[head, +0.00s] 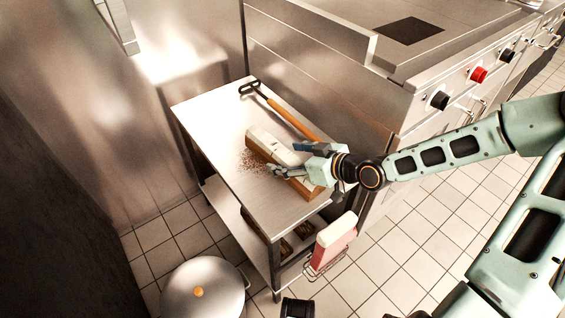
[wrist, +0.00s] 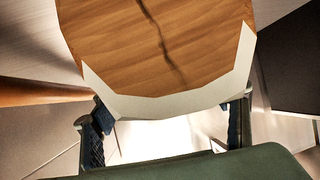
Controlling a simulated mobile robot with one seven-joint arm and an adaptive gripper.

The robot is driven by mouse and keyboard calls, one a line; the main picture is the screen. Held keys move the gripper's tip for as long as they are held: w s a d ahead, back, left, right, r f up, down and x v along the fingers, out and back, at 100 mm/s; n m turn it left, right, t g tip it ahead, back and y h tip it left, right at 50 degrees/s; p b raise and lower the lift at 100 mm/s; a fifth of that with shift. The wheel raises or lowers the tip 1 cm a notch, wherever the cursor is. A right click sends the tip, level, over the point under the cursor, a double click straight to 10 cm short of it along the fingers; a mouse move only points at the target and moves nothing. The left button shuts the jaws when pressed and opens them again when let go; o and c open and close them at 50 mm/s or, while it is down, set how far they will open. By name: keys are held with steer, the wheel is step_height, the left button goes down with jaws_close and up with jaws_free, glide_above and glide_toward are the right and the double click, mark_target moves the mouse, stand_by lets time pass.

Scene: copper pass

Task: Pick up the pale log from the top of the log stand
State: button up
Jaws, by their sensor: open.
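The pale log (head: 264,138) lies on a brown wooden base, which I take for the log stand (head: 315,194), on a steel side table. My gripper (head: 284,159) is at the log, with one finger on each side of it in the head view. In the wrist view, a brown cut end with a dark crack and pale rim, apparently the log's (wrist: 165,45), fills the upper middle, in front of the open fingers (wrist: 168,128). I cannot tell whether the fingers touch it. My gripper hides part of the log and stand.
A tool with an orange handle (head: 292,119) lies behind the log on the table (head: 205,110). Brown crumbs (head: 250,160) lie left of the log. A red-and-white container (head: 333,242) hangs at the table's front end. A steel range (head: 340,75) stands behind. A lidded pot (head: 200,280) is at lower left.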

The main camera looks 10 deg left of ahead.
steer(key=shift+x, duration=0.9)
steer(key=shift+r, duration=0.1)
jaws_close()
